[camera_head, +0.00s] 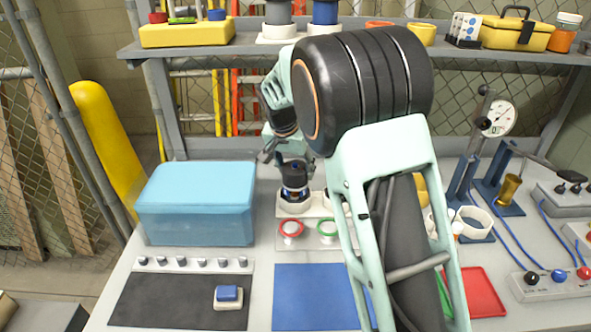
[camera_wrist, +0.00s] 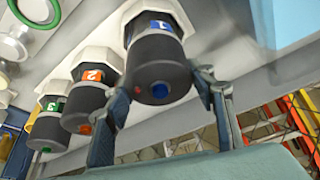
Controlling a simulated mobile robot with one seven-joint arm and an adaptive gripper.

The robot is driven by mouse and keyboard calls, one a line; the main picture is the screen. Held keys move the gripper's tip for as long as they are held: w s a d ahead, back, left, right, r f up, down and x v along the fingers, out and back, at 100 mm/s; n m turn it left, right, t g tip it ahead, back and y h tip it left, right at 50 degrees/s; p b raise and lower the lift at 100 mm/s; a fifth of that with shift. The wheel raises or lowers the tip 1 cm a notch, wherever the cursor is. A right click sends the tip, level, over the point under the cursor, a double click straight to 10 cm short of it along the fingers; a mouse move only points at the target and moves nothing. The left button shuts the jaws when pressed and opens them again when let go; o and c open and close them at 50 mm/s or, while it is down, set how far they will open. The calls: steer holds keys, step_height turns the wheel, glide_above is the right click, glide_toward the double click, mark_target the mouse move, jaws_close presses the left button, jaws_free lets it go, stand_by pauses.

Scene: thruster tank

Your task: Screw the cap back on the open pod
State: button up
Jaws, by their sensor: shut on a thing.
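Pod 1 (camera_head: 294,190) is a dark cylinder with a blue label, upright in a white hexagonal holder on the bench. In the wrist view pod 1 (camera_wrist: 155,50) shows its number and a dark rounded cap (camera_wrist: 160,75) with a blue dot. My gripper (camera_wrist: 163,88) has one finger on each side of this cap and is closed on it.
A blue box (camera_head: 195,215) stands close on the left. A red ring (camera_head: 290,229) and a green ring (camera_head: 327,229) lie in front of the pods. A blue mat (camera_head: 312,297) is clear. A shelf (camera_head: 240,45) runs above the bench.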

steer(key=shift+a+m, duration=0.2)
steer(key=shift+m, duration=0.3)
steer(key=shift+s, duration=0.1)
steer(key=o, duration=1.2)
steer(key=shift+c, duration=0.2)
